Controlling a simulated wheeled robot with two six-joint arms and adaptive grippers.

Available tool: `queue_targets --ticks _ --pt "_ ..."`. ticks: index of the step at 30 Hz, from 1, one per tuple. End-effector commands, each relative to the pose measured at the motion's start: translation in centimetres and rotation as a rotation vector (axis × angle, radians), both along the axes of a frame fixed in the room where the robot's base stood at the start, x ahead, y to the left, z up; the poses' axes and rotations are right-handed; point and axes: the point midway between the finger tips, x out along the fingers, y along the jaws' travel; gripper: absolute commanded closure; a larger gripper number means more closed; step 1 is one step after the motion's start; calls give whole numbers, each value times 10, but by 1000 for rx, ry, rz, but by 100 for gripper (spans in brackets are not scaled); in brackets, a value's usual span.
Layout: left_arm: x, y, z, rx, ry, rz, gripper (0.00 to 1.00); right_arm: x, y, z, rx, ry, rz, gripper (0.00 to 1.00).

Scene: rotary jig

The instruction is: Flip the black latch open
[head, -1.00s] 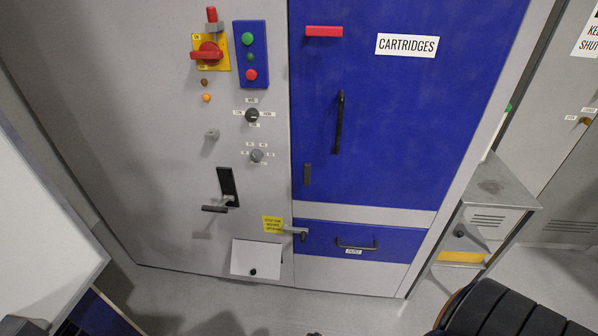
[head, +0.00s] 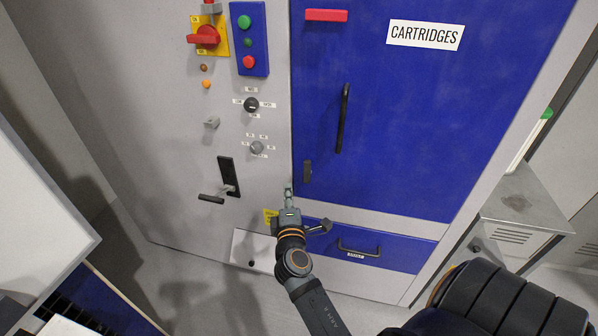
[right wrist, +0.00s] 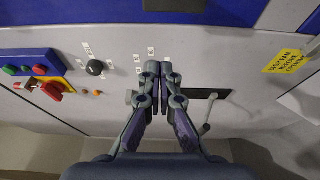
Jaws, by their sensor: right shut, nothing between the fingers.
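A small dark upright latch (head: 307,172) sits at the left edge of the blue door, low down. It looks upright and flat against the door. In the right wrist view a dark block (right wrist: 297,14) at the top edge looks like the same latch, partly cut off. My right gripper (head: 288,187) is just below and left of the latch in the head view, apart from it as far as I can tell. Its fingers (right wrist: 165,72) are shut and empty, in front of the grey panel. My left gripper is not in view.
A black plate with a lever handle (head: 228,177) is left of my gripper. A yellow label (head: 270,217) and a drawer with a dark handle (head: 358,249) are below. Knobs (head: 251,104) and a red switch (head: 207,36) are higher up. A long door handle (head: 343,118) is on the blue door.

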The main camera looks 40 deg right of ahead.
Motion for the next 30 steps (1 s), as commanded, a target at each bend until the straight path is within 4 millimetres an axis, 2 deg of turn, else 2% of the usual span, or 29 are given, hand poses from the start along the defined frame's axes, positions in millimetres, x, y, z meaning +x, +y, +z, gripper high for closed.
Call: queue_targets --ticks 5,8,21,24,30 --pt "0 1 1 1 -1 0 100 3 -1 0 -1 1 2 100" --pt "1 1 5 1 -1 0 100 12 -5 2 -3 -1 4 100" --pt "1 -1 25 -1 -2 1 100 90 -53 3 -1 0 1 100" --pt "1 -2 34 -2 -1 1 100 72 -63 2 -2 5 1 100" --pt "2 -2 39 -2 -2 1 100 58 -75 0 1 2 1 100"
